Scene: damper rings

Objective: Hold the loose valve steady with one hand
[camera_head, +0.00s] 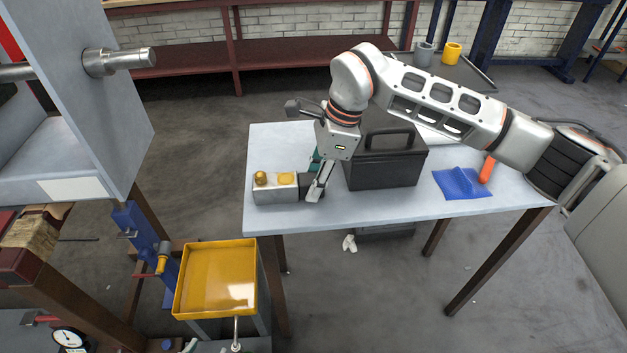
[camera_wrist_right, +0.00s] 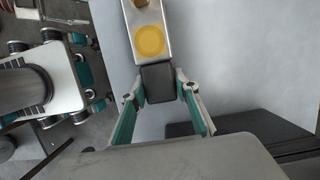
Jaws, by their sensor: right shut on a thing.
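The loose valve is a silver block (camera_head: 275,190) with a brass knob and a yellow disc on top. It lies at the left end of the table, and its dark end block points right. My right gripper (camera_head: 316,188) is shut on that dark end. In the right wrist view the valve's yellow disc (camera_wrist_right: 150,40) shows beyond the right gripper (camera_wrist_right: 158,85), whose two teal-backed fingers press on both sides of the dark block. The valve appears to rest flat on the table top.
A black toolbox (camera_head: 385,165) stands just right of my right gripper. A yellow tray (camera_head: 218,283) stands lower left. A grey cabinet (camera_head: 90,100) rises at left.

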